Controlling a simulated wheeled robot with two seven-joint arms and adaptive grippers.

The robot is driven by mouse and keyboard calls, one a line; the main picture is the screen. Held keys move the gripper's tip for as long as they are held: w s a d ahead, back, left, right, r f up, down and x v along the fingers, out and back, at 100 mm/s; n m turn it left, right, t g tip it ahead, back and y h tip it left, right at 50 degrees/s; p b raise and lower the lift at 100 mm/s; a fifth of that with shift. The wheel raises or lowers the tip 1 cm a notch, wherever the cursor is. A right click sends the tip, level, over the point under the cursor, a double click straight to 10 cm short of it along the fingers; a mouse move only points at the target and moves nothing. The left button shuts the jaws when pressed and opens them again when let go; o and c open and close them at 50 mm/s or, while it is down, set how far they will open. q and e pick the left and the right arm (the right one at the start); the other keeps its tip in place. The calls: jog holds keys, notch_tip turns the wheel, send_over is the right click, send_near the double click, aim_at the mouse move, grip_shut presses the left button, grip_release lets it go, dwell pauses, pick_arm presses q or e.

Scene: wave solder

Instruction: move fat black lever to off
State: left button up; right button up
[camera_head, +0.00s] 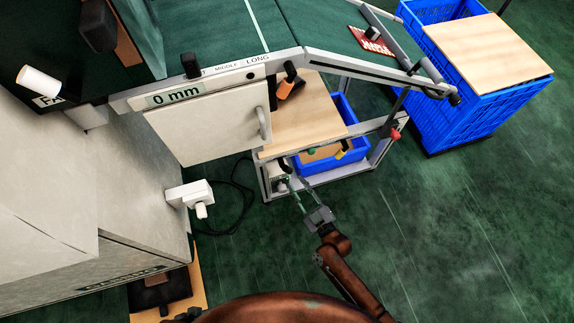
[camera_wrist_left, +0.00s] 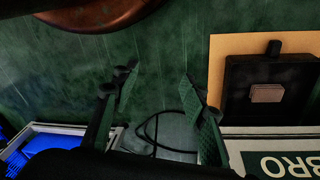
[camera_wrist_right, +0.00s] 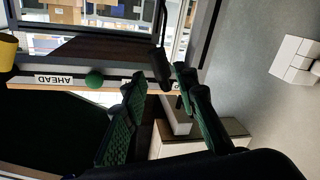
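A thick black lever (camera_wrist_right: 160,68) shows in the right wrist view, at the tips of my right gripper (camera_wrist_right: 160,76). It appears between the two green-padded fingers, which are apart. Contact cannot be told. In the head view a black lever (camera_head: 284,164) stands at the lower corner of the machine frame, just beyond my open right gripper (camera_head: 290,184). Its on and off marks are not readable. My left gripper (camera_wrist_left: 156,78) is open and empty in the left wrist view. I cannot make it out clearly in the head view.
A white cabinet door (camera_head: 205,125) and a white socket box (camera_head: 190,194) are to the left. Blue crates (camera_head: 470,110) stand at upper right. The floor at lower right is clear.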

aim_at(289, 172)
jog(key=b+x, duration=0.2)
jog(key=x, duration=0.4)
jog(key=shift+w+a+r, duration=0.15)
jog(key=shift+w+a, duration=0.1)
jog(key=shift+w, duration=0.05)
jog(key=shift+w+a+r+b, duration=0.1)
jog(key=shift+w+a+b, duration=0.2)
jog(key=shift+w, duration=0.25)
pick_arm(q)
jog(key=w+d+f+t+h, duration=0.1)
jog(key=w+d+f+t, duration=0.1)
jog(key=w+d+f, duration=0.1)
jog(key=shift+w+d+f, duration=0.15)
jog(key=shift+w+f, duration=0.5)
pick_arm(e)
jog(key=shift+c, duration=0.5)
grip_shut()
